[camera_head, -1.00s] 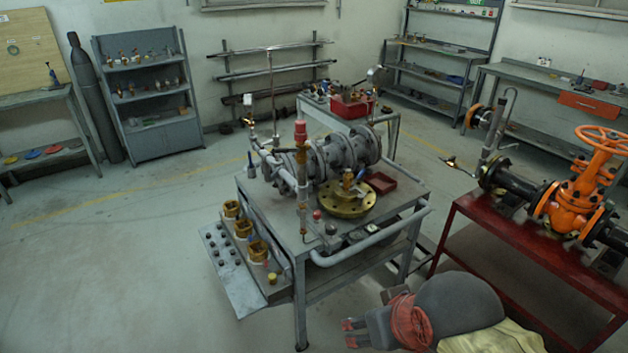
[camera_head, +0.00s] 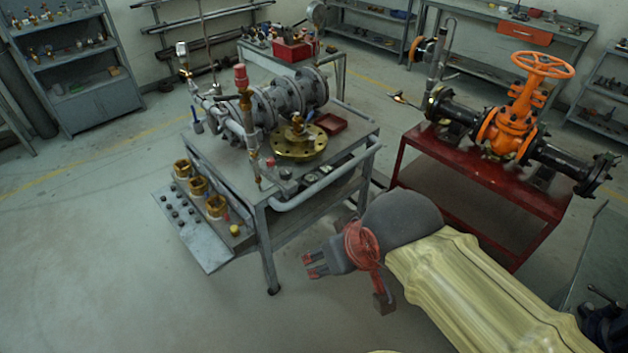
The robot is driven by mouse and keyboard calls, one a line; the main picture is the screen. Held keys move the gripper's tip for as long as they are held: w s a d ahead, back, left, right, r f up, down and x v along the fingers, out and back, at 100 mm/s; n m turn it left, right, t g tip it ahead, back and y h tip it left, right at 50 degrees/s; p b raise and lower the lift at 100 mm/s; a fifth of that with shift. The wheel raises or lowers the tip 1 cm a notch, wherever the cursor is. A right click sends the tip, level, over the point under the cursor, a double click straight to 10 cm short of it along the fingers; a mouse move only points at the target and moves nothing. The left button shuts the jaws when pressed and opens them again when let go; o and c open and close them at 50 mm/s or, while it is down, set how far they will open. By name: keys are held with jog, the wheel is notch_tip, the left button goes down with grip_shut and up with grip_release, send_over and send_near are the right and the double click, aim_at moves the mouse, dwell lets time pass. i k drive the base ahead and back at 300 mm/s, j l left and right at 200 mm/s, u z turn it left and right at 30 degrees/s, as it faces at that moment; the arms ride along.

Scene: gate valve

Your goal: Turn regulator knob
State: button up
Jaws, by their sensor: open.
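A grey metal workbench (camera_head: 338,159) carries a grey flanged pipe assembly (camera_head: 285,97). At its near side stands an upright brass-coloured fitting (camera_head: 247,112) with a red cap (camera_head: 240,76) on top. I cannot tell for sure which part is the regulator knob. A small red knob (camera_head: 270,162) also sits at the bench's front edge. My gripper (camera_head: 308,265) has red fingertips and is open and empty. It is in front of the bench in the picture, to the right of its front leg, pointing left and apart from the bench and fittings.
A large orange gate valve (camera_head: 510,125) on black pipe stands on a red table (camera_head: 437,179) at the right. A brass flange (camera_head: 300,146) lies on the workbench. A low side shelf (camera_head: 196,245) holds several brass rings. The floor at the left is clear.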

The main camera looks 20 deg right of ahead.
aim_at(285, 173)
jog(key=i+l, duration=0.25)
jog(key=i, duration=0.15)
jog(key=i+l, duration=0.25)
jog(key=i, duration=0.15)
